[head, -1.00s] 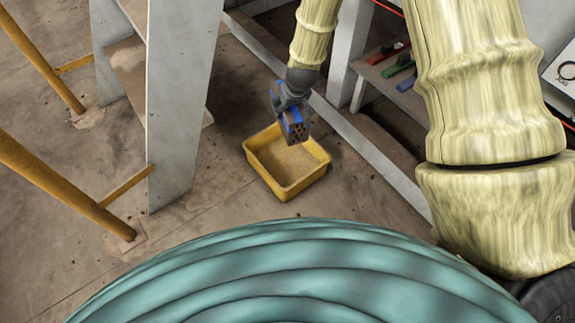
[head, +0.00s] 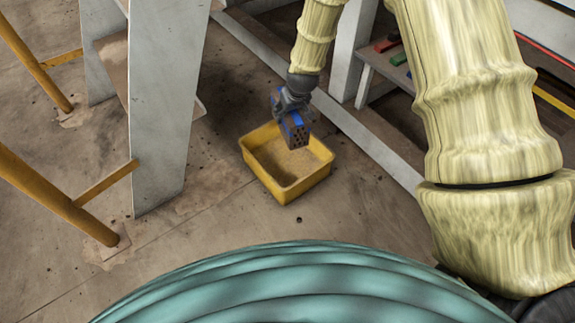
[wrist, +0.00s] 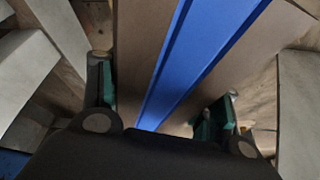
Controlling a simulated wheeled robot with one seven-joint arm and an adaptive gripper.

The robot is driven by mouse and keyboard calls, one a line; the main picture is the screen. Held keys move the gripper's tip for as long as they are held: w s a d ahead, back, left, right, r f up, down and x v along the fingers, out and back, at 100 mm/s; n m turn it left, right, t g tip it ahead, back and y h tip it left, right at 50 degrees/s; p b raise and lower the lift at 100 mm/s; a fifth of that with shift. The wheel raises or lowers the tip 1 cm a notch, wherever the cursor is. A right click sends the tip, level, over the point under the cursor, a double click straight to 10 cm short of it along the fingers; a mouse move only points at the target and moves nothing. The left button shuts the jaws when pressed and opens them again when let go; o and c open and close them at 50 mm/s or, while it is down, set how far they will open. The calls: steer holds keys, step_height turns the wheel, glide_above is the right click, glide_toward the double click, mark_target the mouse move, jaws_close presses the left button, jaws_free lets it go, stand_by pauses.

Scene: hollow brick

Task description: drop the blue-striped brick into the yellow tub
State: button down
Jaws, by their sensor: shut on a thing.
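The blue-striped brick (head: 294,131) is a brown block with holes in its end face and a blue band along it. It also fills the middle of the wrist view (wrist: 165,60). My gripper (head: 288,101) is shut on it, with a finger on either side of it in the wrist view. The yellow tub (head: 289,192) stands on the floor, an open square tub with a brownish bottom. In the head view the brick is in front of the tub's back part and seems held above it; its exact height is unclear. The gripper hides part of the brick.
A grey upright panel (head: 165,110) and yellow posts (head: 55,195) stand left of the tub. A grey floor beam (head: 350,130) runs behind and right of it. A low shelf (head: 390,70) holds red and green things.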

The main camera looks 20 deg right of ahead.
steer(key=b+x, duration=0.2)
steer(key=d+b+x, duration=0.1)
steer(key=b+x, duration=0.4)
steer(key=x, duration=0.1)
steer(key=shift+s+d+f+b, duration=0.1)
steer(key=shift+d+f+b, duration=0.05)
steer(key=shift+f+b, duration=0.2)
steer(key=shift+f, duration=0.15)
step_height(320, 180, down, 6)
steer(key=b, duration=0.7)
steer(key=shift+r, duration=0.2)
steer(key=shift+c, duration=2.4)
jaws_free()
steer(key=shift+o, duration=0.9)
steer(key=shift+s+f, duration=0.1)
steer(key=shift+s, duration=0.05)
